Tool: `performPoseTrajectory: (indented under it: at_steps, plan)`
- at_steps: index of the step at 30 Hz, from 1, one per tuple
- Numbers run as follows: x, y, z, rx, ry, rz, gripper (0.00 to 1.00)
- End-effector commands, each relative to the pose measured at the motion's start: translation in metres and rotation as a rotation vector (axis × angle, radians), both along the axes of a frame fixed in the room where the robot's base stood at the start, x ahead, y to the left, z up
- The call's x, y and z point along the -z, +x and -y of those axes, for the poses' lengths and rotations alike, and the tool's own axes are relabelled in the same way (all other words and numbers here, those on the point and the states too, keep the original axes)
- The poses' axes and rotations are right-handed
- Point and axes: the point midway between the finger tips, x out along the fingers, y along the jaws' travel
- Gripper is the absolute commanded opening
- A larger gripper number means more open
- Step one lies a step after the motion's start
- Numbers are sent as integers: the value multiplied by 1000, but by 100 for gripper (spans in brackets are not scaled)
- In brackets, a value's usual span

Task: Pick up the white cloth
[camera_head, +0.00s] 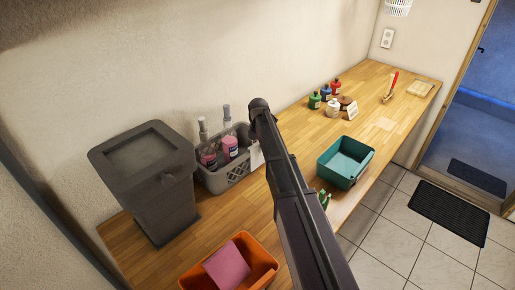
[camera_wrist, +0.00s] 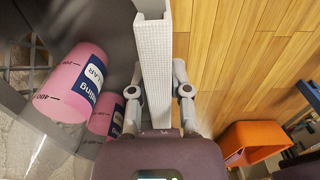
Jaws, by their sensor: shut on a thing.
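The white cloth (camera_wrist: 155,75) shows in the wrist view as a narrow, finely textured strip running up from between the fingers. In the head view a white patch of it (camera_head: 257,155) hangs at the right end of the grey basket (camera_head: 226,177). My gripper (camera_wrist: 160,92) is shut on the cloth, one finger on each side. I cannot tell whether the cloth still rests on the basket rim. In the head view my arm hides the gripper and part of the cloth.
Pink bottles (camera_wrist: 75,85) stand in the basket beside the cloth. A grey lidded bin (camera_head: 150,180) is to the left. An orange bin (camera_head: 262,262) holding a pink item is in front; a teal bin (camera_head: 345,163) is right. Small bottles (camera_head: 325,95) stand further back.

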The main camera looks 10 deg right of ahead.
Motion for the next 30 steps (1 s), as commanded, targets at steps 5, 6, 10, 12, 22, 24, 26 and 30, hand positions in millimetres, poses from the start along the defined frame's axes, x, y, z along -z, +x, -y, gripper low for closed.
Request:
performPoseTrajectory:
  at_steps: [5, 6, 10, 12, 22, 24, 26, 30]
  plan:
    - [-18, 0, 0, 0, 0, 0, 0]
    - [-22, 0, 0, 0, 0, 0, 0]
    - [-37, 0, 0, 0, 0, 0, 0]
    - [-45, 0, 0, 0, 0, 0, 0]
    - [-83, 0, 0, 0, 0, 0, 0]
    - [-91, 0, 0, 0, 0, 0, 0]
    - [-98, 0, 0, 0, 0, 0, 0]
    - [-114, 0, 0, 0, 0, 0, 0]
